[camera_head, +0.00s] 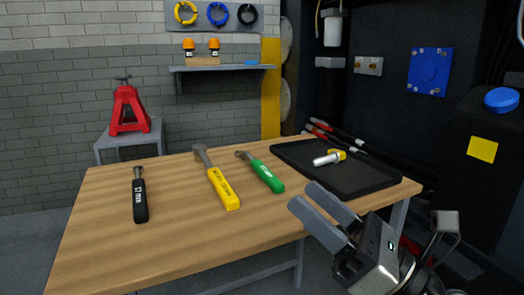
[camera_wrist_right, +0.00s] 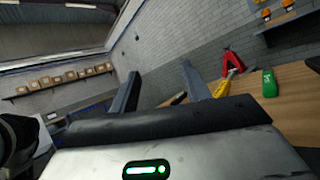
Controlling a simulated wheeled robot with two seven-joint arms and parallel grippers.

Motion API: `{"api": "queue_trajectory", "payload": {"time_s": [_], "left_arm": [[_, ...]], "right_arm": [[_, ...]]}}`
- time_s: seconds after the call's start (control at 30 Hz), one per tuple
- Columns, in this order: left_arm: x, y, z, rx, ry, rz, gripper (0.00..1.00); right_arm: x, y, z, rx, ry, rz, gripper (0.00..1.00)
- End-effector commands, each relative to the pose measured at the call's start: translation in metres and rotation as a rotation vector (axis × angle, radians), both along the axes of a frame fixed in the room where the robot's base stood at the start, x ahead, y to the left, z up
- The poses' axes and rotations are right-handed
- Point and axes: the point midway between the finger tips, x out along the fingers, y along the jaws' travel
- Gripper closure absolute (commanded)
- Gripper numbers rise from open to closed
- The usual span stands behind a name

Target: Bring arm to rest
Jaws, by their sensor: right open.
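My right gripper (camera_head: 320,212) is at the lower right in the head view, in front of the table's right front edge. Its two grey fingers point up and left, apart, with nothing between them. In the right wrist view its fingers (camera_wrist_right: 158,88) stand apart and empty. My left gripper is in neither view. The wooden table (camera_head: 115,255) carries a black-handled tool (camera_head: 140,200), a yellow-handled hammer (camera_head: 222,188) and a green-handled hammer (camera_head: 264,175).
A red jack stand (camera_head: 129,110) is on a small grey table behind. The dark machine body (camera_head: 390,90) stands at right. The table's left front is clear.

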Motion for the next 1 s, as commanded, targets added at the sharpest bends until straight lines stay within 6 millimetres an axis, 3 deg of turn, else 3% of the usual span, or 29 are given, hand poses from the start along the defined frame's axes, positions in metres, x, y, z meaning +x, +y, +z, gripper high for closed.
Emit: {"api": "queue_trajectory", "payload": {"time_s": [0.03,0.17,0.27,0.4,0.6,0.63,0.7,0.8,0.83,1.0], "left_arm": [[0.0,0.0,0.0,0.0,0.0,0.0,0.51],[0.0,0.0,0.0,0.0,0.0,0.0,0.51],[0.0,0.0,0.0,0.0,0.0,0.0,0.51],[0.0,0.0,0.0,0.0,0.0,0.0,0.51],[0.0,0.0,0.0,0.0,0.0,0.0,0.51],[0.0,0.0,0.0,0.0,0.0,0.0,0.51],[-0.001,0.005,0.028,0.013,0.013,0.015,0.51],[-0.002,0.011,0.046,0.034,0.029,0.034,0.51],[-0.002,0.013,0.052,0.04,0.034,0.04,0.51],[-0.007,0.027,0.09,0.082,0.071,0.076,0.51]], "right_arm": [[0.002,-0.01,-0.015,0.215,0.226,0.069,0.53],[0.013,-0.04,-0.07,0.789,0.804,0.21,0.53],[0.012,-0.051,-0.135,1.226,1.222,0.269,0.53],[-0.013,-0.048,-0.216,1.723,1.653,0.281,0.53],[-0.071,-0.022,-0.293,2.275,2.072,0.21,0.53],[-0.082,-0.017,-0.301,-2.301,-2.078,-0.187,0.53],[-0.078,-0.023,-0.27,-2.334,-2.08,-0.176,0.53],[-0.079,-0.03,-0.252,-2.36,-2.068,-0.136,0.53],[-0.079,-0.032,-0.245,2.366,2.06,0.124,0.53],[-0.084,-0.045,-0.207,2.395,2.011,0.039,0.53]]}}
